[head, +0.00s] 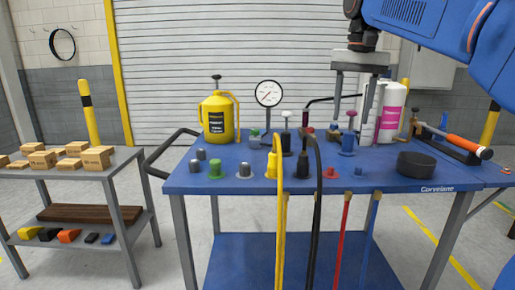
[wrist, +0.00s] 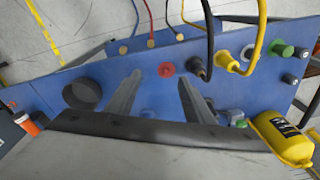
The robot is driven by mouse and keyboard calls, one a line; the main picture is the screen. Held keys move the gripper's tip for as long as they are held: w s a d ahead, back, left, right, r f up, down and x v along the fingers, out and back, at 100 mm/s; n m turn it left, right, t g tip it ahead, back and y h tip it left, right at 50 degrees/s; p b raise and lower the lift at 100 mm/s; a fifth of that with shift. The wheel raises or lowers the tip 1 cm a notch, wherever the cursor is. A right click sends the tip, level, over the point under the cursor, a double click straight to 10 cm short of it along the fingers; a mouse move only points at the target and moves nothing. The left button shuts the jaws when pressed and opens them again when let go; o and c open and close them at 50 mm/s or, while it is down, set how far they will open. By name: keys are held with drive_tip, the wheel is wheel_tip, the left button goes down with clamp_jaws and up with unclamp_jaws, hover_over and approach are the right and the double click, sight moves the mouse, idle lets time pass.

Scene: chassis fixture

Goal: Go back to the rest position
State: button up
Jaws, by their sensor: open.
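My gripper (head: 354,100) hangs above the back right part of the blue table (head: 250,170), pointing down, its two grey fingers apart. In the wrist view the gripper (wrist: 160,80) is open with nothing held between its fingers. A red cap-like part (wrist: 166,70) on the table shows beyond the gap between the fingertips; it also shows in the head view (head: 329,172). In the head view a blue fitting (head: 348,142) stands below my gripper, apart from it. A white and magenta canister (head: 393,112) stands just right of my fingers and is partly hidden.
A yellow jug (head: 218,116) and a gauge (head: 268,94) stand at the back. Yellow (head: 279,210) and black (head: 319,200) hoses hang over the front edge. A black bowl (head: 417,165) and an orange-handled tool (head: 466,144) are at right. A cart with boxes (head: 97,158) stands left.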

drive_tip(key=s+d+f+n+t, duration=0.2)
drive_tip(key=s+f, duration=1.1)
drive_tip(key=f, duration=0.4)
drive_tip(key=s+d+f+n+t, duration=0.1)
drive_tip(key=s+d+f+n, duration=0.1)
drive_tip(key=s+f, duration=1.2)
wheel_tip(320, 180, down, 3)
drive_tip(key=shift+s+d+f+t, duration=0.15)
drive_tip(key=shift+d+t, duration=0.25)
